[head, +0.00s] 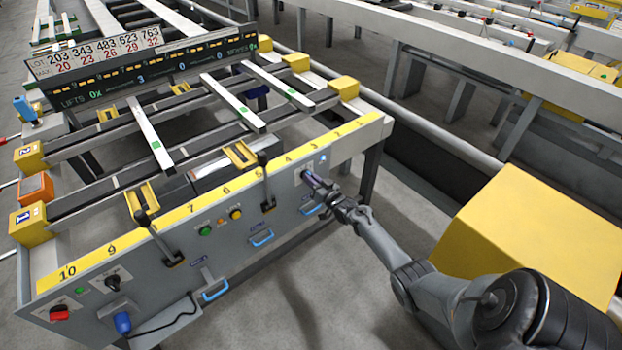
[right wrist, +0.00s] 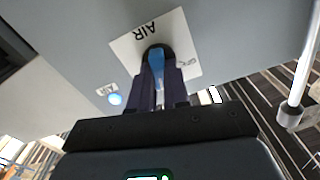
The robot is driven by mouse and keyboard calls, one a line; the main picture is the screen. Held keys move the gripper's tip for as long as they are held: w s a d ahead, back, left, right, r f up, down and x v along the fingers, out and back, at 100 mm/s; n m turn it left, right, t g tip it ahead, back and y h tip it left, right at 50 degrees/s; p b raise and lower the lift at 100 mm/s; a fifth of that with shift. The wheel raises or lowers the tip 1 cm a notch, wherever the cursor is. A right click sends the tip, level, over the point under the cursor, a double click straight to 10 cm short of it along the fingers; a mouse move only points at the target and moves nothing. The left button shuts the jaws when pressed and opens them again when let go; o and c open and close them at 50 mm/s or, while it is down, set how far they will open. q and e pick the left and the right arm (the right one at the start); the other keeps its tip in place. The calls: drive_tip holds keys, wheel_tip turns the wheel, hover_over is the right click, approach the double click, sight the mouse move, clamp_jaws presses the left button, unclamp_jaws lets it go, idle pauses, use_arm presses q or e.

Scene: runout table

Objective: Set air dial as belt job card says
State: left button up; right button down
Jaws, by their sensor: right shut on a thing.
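The air dial shows in the right wrist view as a blue knob (right wrist: 156,62) on a white plate (right wrist: 136,40) lettered AIR, which appears upside down there. My right gripper (right wrist: 157,82) is shut on this knob, one dark finger on each side. In the head view my right gripper (head: 316,183) reaches the right end of the grey front panel (head: 235,240) and hides most of the dial. The dial's scale marks are mostly hidden or too small to read. A white card (head: 110,52) with LOT and MAX number rows stands at the back left. My left gripper is not in view.
A lit display (head: 150,72) sits below the card. The panel also carries two levers (head: 265,180), green and yellow buttons (head: 236,213), blue handles (head: 262,238) and a black knob (head: 113,282). A yellow block (head: 530,235) stands right of my right arm.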

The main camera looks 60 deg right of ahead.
drive_tip(key=shift+m, duration=0.5)
drive_tip(key=c, duration=1.1)
unclamp_jaws()
drive_tip(key=shift+s, duration=0.1)
drive_tip(key=p+v, duration=0.4)
drive_tip(key=v, duration=0.6)
drive_tip(key=shift+s+a, duration=0.2)
drive_tip(key=shift+s, duration=0.1)
